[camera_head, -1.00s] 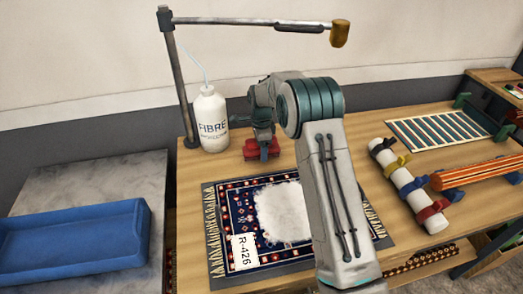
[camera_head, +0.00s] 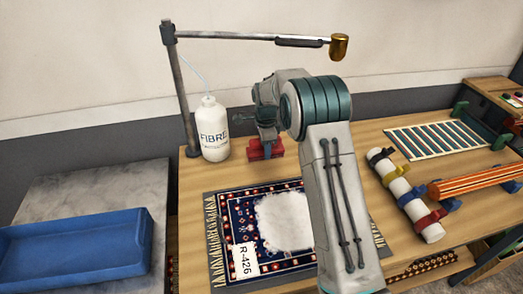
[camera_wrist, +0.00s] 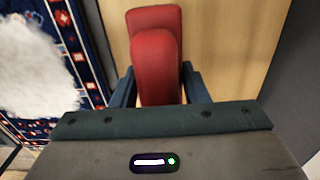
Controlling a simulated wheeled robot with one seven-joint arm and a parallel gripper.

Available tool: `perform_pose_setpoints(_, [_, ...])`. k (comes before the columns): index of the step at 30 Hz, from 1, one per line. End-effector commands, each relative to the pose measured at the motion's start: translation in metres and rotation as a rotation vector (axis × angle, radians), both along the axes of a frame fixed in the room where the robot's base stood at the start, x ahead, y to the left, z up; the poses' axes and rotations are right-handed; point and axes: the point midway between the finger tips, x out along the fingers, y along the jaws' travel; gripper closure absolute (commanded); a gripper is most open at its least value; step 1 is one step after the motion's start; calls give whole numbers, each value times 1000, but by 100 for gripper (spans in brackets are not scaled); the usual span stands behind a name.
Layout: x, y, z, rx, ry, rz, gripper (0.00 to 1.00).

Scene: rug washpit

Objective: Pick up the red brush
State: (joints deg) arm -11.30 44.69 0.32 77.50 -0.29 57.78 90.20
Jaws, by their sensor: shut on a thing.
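The red brush (camera_head: 268,149) is at the back of the wooden table, just right of the white bottle, partly hidden by my gripper. My gripper (camera_head: 266,138) reaches down over it. In the wrist view the red brush (camera_wrist: 156,65) stands between the two dark blue fingers, and my gripper (camera_wrist: 158,85) is shut on its raised red part. The brush's underside is hidden, so I cannot tell whether it touches the table.
A white FIBRE bottle (camera_head: 213,135) stands close left of the brush. A patterned rug (camera_head: 232,215) with white foam lies in front. A lamp arm (camera_head: 250,38) spans above. A white roll with coloured straps (camera_head: 405,190) lies right.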

Motion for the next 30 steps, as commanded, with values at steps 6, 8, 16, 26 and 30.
perform_pose_setpoints(6, [-22, -37, 26, 0, -2, -4, 86])
perform_pose_setpoints(8, [-28, -46, 32, 0, -2, -3, 86])
perform_pose_setpoints(16, [-46, -75, 53, 0, -1, -1, 86])
perform_pose_setpoints(26, [-53, -86, 59, 0, 0, 0, 86])
perform_pose_setpoints(30, [-53, -86, 59, 0, 0, 0, 86])
